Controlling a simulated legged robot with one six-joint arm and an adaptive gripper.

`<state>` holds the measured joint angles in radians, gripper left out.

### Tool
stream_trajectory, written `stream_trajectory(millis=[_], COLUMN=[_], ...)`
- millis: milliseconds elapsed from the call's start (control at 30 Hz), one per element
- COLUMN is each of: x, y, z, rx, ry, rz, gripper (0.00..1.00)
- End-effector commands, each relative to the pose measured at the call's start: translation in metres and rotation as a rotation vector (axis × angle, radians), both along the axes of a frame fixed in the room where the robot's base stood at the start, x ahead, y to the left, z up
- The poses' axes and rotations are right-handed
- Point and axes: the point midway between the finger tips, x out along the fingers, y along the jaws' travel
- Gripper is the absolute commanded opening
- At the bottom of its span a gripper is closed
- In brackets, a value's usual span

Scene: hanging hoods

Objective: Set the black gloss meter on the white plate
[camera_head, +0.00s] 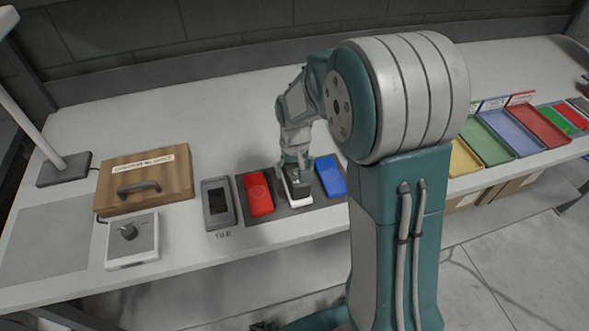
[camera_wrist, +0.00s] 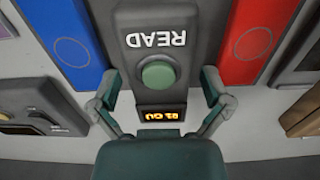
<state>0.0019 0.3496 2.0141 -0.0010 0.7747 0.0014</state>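The black gloss meter (camera_wrist: 124,41) stands under my gripper; its READ label, green button and lit orange display face the wrist camera. In the head view the meter (camera_head: 299,185) is partly hidden by my fingers. A white plate (camera_head: 301,204) shows at its front edge, between the red and blue plates; the meter appears to be over it, but contact is hidden. My gripper (camera_head: 296,169) points down. In the wrist view its fingers (camera_wrist: 161,88) are on either side of the meter, close to its sides; I cannot tell whether they press on it.
The red plate (camera_head: 258,194) and blue plate (camera_head: 330,176) lie close on either side. A grey device (camera_head: 218,203) is left of the red plate. A wooden box (camera_head: 147,180) and a white knob box (camera_head: 132,240) stand farther left. Coloured trays (camera_head: 509,133) are at right.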

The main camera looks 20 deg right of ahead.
Motion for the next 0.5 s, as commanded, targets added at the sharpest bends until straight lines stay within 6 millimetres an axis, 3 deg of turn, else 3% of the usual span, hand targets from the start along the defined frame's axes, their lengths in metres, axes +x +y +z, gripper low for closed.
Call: stream_trajectory(millis=[267, 367, 500], x=[0.000, 0.000, 0.001], y=[0.000, 0.000, 0.000], z=[0.000, 0.009, 0.034], rx=[0.000, 0.000, 0.000], ry=[0.002, 0.000, -0.005], rz=[0.000, 0.000, 0.000], gripper=[1.00, 1.00, 1.00])
